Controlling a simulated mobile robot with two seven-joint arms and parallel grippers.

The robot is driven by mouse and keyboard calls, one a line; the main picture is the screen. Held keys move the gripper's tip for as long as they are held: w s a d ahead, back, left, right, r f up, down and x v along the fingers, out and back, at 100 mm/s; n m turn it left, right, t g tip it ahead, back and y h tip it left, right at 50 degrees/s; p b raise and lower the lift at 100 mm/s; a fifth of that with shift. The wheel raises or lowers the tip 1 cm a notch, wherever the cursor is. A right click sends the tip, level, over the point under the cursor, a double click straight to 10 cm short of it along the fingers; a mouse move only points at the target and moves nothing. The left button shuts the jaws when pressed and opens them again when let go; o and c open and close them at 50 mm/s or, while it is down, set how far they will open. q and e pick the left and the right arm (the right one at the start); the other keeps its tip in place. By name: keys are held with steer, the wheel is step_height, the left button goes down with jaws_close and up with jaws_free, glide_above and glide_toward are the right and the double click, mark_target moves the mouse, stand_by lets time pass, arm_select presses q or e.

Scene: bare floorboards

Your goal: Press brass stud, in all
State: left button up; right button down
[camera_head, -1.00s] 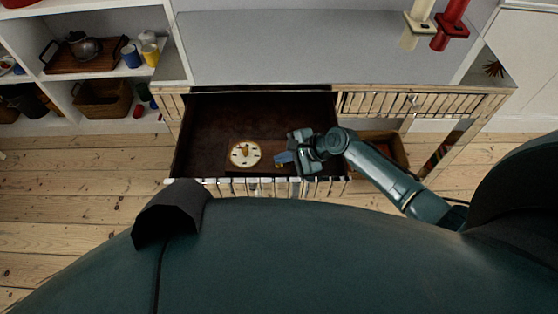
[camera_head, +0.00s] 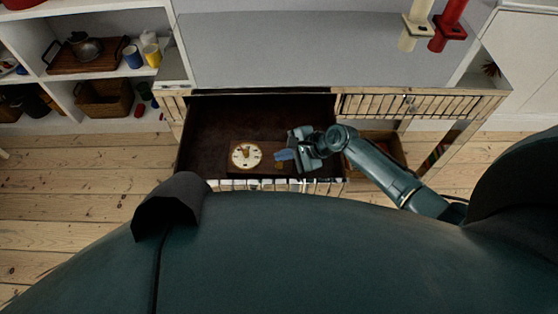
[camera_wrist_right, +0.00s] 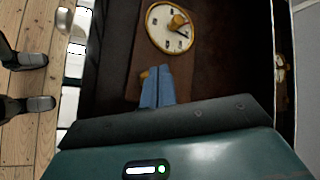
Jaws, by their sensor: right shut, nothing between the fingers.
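The brass stud (camera_wrist_right: 144,74) shows as a small rounded yellow piece beside my right fingertips in the right wrist view, partly hidden behind them. In the head view the stud (camera_head: 279,164) sits just below the fingertips, on a brown board in the open drawer. A cream dial (camera_head: 246,156) with dark marks and a brass knob lies left of it; the dial also shows in the right wrist view (camera_wrist_right: 172,27). My right gripper (camera_head: 283,155) is shut and empty, its blue fingers (camera_wrist_right: 158,87) over the board by the stud. Whether they touch it cannot be told.
The dark drawer (camera_head: 215,120) is pulled out below a grey worktop (camera_head: 300,45); its slatted front edge (camera_head: 265,185) is nearest me. Shelves with a wooden tray (camera_head: 83,58) and cups stand at left. A red upright piece (camera_head: 449,30) stands at upper right.

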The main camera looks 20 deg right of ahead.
step_height(320, 180, up, 2)
steer(key=shift+r+p, duration=0.15)
steer(key=shift+p, duration=0.75)
step_height(320, 180, up, 2)
steer(key=shift+r, duration=0.1)
steer(key=shift+s, duration=0.1)
